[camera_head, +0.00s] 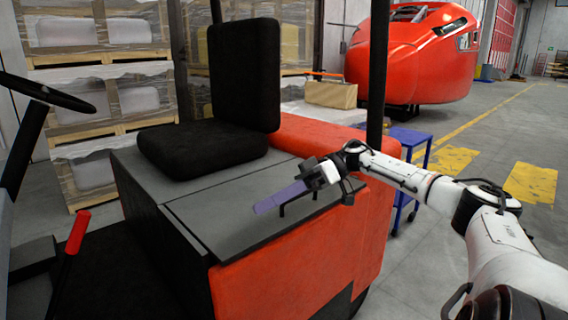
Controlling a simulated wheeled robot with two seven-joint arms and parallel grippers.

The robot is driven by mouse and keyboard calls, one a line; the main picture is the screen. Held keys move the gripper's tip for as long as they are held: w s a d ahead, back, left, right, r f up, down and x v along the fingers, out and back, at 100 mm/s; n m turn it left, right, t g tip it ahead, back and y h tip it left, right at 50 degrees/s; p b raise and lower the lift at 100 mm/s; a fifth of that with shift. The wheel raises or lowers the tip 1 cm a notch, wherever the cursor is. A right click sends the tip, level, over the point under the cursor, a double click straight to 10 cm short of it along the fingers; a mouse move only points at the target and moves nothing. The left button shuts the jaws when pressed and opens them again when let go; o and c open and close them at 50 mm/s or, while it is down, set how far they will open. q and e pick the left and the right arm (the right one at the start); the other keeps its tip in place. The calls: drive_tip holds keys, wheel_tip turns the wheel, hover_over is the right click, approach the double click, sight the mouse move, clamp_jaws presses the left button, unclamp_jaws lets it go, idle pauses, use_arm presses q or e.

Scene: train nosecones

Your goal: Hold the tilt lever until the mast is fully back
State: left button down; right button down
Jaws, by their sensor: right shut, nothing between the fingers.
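My right gripper (262,206) reaches in from the right over the forklift's grey side panel (215,210). Its purple fingers are shut, point left, and hold nothing. Small thin black uprights (283,209) stand on the panel right under the fingers; I cannot tell whether one is the tilt lever or whether the gripper touches it. A lever with a red handle (77,232) leans at the lower left, well apart from the gripper. The mast cannot be made out in this view. My left gripper is not in view.
The black seat (240,85) stands behind the panel, and a steering wheel (45,92) is at the left. A dark post (377,65) rises behind my right wrist. A blue cart (409,140), wrapped pallets (95,85) and a red train nosecone (415,55) are farther back.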

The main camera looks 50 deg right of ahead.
drive_tip(key=w+a+f+m+t+y, duration=0.1)
drive_tip(key=w+a+f+m+t, duration=0.15)
drive_tip(key=a+f+t, duration=0.45)
drive_tip(key=w+a+f+m+t, duration=0.2)
drive_tip(key=a+f+m, duration=0.1)
drive_tip(key=a+f, duration=0.75)
drive_tip(key=s+f+n+g+h, duration=0.1)
drive_tip(key=s+f+h, duration=0.35)
drive_tip(key=f, duration=0.45)
drive_tip(key=s+f+n+g+h, duration=0.1)
drive_tip(key=s+f+h, duration=0.4)
drive_tip(key=f, duration=0.4)
drive_tip(key=s+a+f+g+h, duration=0.3)
drive_tip(key=s+a+f+g, duration=0.1)
drive_tip(key=s+f, duration=0.35)
drive_tip(key=s+a+g, duration=0.1)
drive_tip(key=s+a, duration=0.2)
drive_tip(key=a, duration=0.5)
drive_tip(key=shift+s+m, duration=0.15)
drive_tip(key=shift+m, duration=0.3)
drive_tip(key=shift+s+y, duration=0.1)
drive_tip(key=shift+y, duration=0.15)
